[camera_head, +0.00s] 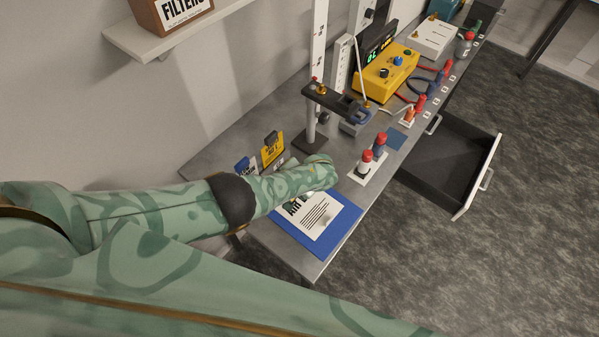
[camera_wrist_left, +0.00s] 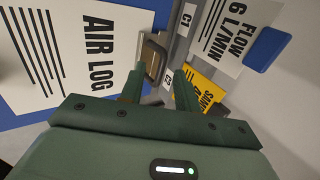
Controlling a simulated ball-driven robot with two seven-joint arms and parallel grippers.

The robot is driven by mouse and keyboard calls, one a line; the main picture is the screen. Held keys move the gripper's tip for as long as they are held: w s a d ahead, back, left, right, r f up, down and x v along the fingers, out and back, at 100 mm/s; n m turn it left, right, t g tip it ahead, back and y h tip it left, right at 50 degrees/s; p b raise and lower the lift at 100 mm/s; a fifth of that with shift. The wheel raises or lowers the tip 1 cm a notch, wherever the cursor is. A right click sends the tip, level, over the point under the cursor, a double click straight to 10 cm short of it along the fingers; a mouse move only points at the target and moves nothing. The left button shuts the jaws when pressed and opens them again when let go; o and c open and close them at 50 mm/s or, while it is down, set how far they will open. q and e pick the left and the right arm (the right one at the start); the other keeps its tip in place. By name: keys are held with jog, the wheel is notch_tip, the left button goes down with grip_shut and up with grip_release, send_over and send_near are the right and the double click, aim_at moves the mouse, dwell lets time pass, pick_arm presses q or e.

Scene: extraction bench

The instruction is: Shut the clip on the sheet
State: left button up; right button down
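The white sheet headed AIR LOG (camera_head: 316,219) lies on a blue board (camera_head: 343,238) at the near end of the bench. The sheet also shows at the left of the left wrist view (camera_wrist_left: 65,85). A clip (camera_wrist_left: 152,58) with a metal plate and a tan and dark part sits beside the board's edge in that view. My left gripper (camera_wrist_left: 160,72) is open, its two green fingers apart with the clip between and just beyond the tips. I cannot tell whether they touch. In the head view my left forearm hides the clip. My right gripper is not in view.
A yellow card (camera_head: 272,149) and a blue clip (camera_head: 243,165) stand behind my forearm. A stand (camera_head: 312,140), red-capped bottles on a white base (camera_head: 369,170) and a yellow meter (camera_head: 386,75) are farther along. An open drawer (camera_head: 452,160) juts out at the right.

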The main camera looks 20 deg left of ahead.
pick_arm(q)
jog(key=p+v, duration=0.5)
jog(key=v, duration=0.8)
jog(key=shift+s, duration=0.1)
